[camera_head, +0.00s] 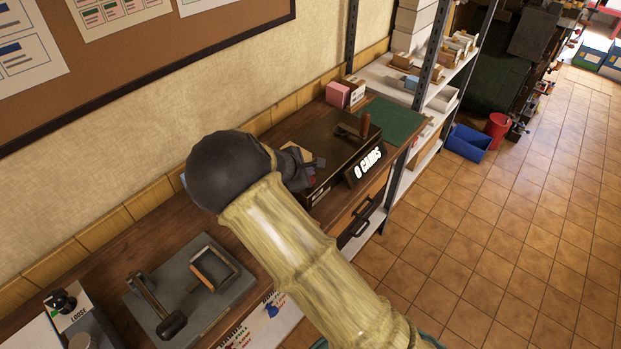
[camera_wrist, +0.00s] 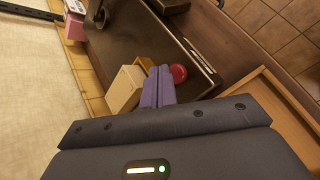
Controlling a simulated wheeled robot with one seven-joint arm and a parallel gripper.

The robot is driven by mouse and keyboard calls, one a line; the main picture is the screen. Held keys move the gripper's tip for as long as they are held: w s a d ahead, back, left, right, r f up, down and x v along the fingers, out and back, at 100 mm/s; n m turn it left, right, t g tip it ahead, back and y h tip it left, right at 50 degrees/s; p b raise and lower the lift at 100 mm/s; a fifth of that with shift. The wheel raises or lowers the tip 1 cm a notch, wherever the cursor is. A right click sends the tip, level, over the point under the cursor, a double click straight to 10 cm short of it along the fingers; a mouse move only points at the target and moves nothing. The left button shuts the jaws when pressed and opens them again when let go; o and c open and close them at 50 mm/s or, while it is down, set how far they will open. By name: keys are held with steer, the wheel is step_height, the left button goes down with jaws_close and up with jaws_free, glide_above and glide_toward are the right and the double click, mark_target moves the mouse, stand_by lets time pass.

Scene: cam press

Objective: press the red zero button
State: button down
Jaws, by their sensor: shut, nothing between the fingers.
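The red button (camera_wrist: 178,74) shows in the wrist view on the near end of a dark box-shaped machine (camera_wrist: 135,38). My gripper (camera_wrist: 158,70) is shut and empty. Its purple fingertips appear just left of the button; I cannot tell whether they touch it. In the head view the machine (camera_head: 325,133) stands on the wooden bench with a "0 CARDS" sign (camera_head: 368,163) on its front. My gripper (camera_head: 318,166) is at the machine's left end there, and my arm and gripper mostly hide the button.
A cream block (camera_wrist: 124,89) sits left of my fingers in the wrist view. A pink box (camera_head: 338,95) and green mat (camera_head: 393,121) lie beyond the machine. A grey plate with a lever (camera_head: 165,318) is at the bench's near left. Shelving (camera_head: 420,75) stands at the far end.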

steer(key=shift+r+p, duration=1.7)
steer(key=shift+r, duration=0.8)
steer(key=s+d+r+m+g+y, duration=0.2)
steer(key=s+d+r+m+g, duration=0.15)
steer(key=s+d+m, duration=0.85)
steer(key=s+d+r+m+g+y, duration=0.1)
steer(key=s+d+r+m, duration=0.1)
steer(key=s, duration=0.5)
steer(key=s+d+r+m+y, duration=0.1)
steer(key=s+d+r+m, duration=0.1)
steer(key=s+d+m, duration=0.2)
steer(key=s+m, duration=0.2)
steer(key=s, duration=0.1)
steer(key=shift+s+d+r+m+g+y, duration=0.15)
steer(key=shift+d+r+m+g+y, duration=0.15)
steer(key=shift+r+g+y, duration=0.1)
